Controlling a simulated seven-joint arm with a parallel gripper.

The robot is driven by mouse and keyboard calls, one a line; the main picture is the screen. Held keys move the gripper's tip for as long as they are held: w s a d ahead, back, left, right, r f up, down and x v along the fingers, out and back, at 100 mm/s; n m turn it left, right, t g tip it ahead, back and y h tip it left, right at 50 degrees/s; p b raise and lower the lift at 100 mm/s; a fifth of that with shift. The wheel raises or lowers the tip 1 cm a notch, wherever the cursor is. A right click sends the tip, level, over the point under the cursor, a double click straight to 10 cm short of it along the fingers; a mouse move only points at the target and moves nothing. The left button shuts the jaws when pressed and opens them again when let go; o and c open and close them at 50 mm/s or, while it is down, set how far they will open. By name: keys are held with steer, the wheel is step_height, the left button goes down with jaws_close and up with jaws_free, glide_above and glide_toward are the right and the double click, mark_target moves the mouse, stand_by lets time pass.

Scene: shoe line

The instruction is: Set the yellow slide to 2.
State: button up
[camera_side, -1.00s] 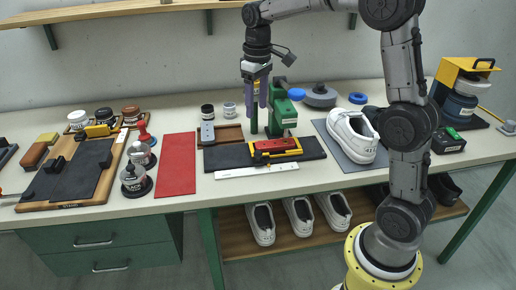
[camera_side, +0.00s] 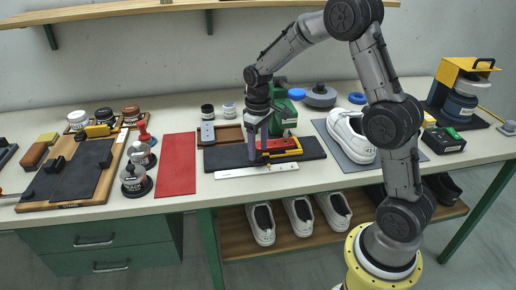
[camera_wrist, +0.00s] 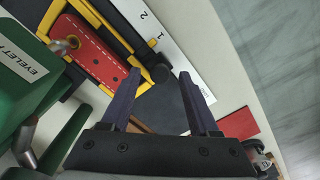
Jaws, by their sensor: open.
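My gripper (camera_side: 258,154) is open, pointing down at the slide's left end in the side view. In the wrist view my gripper (camera_wrist: 160,76) has one finger close to the slide's near corner; whether they touch cannot be told.
The green press (camera_side: 284,112) stands right behind the slide, and its body (camera_wrist: 30,85) fills the left of the wrist view. A white shoe (camera_side: 350,138) on a grey mat is to the right. A red mat (camera_side: 175,165) lies to the left.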

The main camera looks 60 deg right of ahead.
steer(key=shift+f, duration=0.4)
steer(key=shift+c, duration=0.3)
jaws_close()
steer(key=shift+r, duration=0.1)
stand_by(0.8)
